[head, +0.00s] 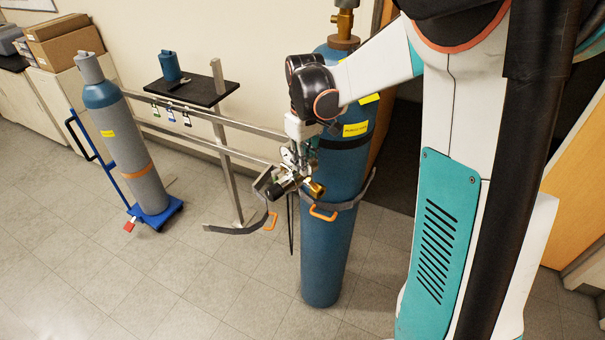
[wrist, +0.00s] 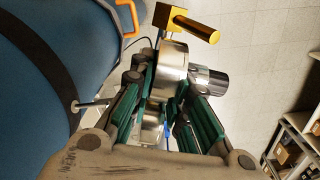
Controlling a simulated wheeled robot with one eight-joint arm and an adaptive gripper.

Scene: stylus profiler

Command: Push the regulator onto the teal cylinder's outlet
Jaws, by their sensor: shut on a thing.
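The tall teal cylinder (head: 333,255) stands upright at the centre of the head view, with yellow labels and a strap around it. My gripper (head: 294,168) is in front of the cylinder's left side, well below the valve. In the wrist view its green-padded fingers are shut on the regulator (wrist: 172,60), which has a silver body, a brass fitting and a dark knob. The regulator is apart from the valve. The cylinder's side fills the left of the wrist view.
A grey cylinder (head: 138,150) with a blue shoulder stands on a blue cart (head: 155,216) at the left. A small black shelf (head: 205,92) and metal rail (head: 220,118) are behind. A loose strap (head: 235,229) hangs left of the teal cylinder. The front-left floor is clear.

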